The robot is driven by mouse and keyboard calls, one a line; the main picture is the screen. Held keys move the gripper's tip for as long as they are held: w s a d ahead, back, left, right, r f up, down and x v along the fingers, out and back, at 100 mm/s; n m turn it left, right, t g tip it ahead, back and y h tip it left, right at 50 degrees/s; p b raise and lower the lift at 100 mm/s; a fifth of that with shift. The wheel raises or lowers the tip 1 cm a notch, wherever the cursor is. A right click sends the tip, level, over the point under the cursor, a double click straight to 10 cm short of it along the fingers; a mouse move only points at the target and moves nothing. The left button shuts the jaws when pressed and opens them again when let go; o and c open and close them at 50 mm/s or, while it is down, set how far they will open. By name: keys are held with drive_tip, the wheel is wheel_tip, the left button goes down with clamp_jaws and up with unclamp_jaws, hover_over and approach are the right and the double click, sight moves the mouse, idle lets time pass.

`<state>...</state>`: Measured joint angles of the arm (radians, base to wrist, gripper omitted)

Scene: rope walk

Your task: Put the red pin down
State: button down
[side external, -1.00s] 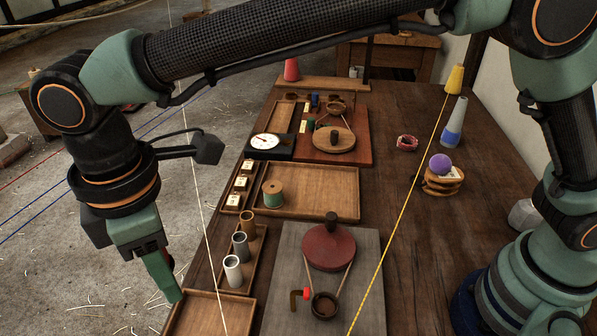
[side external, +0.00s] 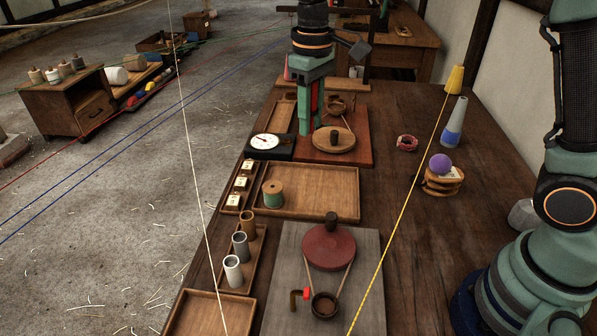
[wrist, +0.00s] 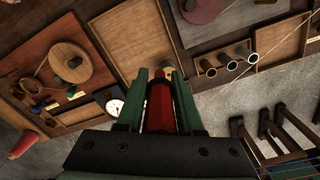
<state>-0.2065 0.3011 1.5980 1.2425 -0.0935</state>
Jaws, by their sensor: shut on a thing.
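The red pin (wrist: 160,105) is between my gripper's two green fingers (wrist: 161,80) in the wrist view, pointing away from the wrist. In the side view, red shows between the fingers of my gripper (side external: 306,128), which point down over the reddish-brown board (side external: 352,150) at the far end of the bench. My gripper is shut on the red pin. The fingers are beside the dial gauge (side external: 264,141) and left of the round wooden wheel (side external: 334,139). The pin's lower end is hard to make out, and I cannot tell whether it touches the board.
A red cone (wrist: 24,143) stands past the board, mostly hidden behind my gripper in the side view. A shallow wooden tray (side external: 320,192) lies nearer, holding a green spool (side external: 272,193). Three cups stand in a narrow rack (side external: 252,272). A yellow cord (side external: 405,215) crosses the bench.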

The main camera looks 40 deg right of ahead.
drive_tip(key=s+d+m, duration=0.1)
drive_tip(key=d+m, duration=0.2)
drive_tip(key=d, duration=0.5)
hover_over(338, 195)
wheel_tip(338, 195, down, 16)
drive_tip(key=shift+s+r, duration=0.1)
drive_tip(key=shift+r, duration=0.1)
drive_tip(key=shift+f, duration=2.3)
drive_tip(key=shift+f, duration=0.1)
drive_tip(key=c, duration=0.5)
unclamp_jaws()
drive_tip(key=shift+c, duration=0.2)
